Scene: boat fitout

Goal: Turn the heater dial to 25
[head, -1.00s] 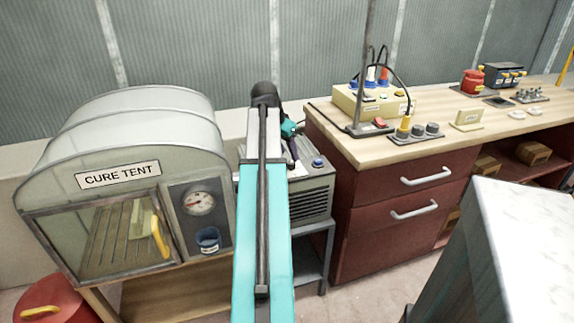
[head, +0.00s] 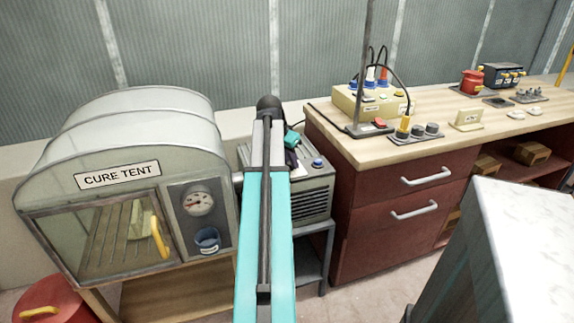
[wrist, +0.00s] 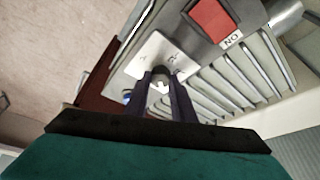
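The heater is a grey box (head: 312,197) with louvred sides beside the cure tent. In the wrist view its louvred top (wrist: 222,88) carries a pale plate (wrist: 143,62) with small dark marks. My gripper (wrist: 161,78) reaches down to this plate, its two dark fingers either side of a small pale piece (wrist: 160,85), possibly the dial. The fingers are apart, but I cannot tell whether they touch that piece. No number is readable on the plate. In the head view my arm hides part of the heater's top, and the gripper shows only in part.
A red switch (wrist: 214,20) marked ON sits close to the plate. A blue knob (head: 318,162) is on the heater's right. A workbench (head: 350,148) stands right.

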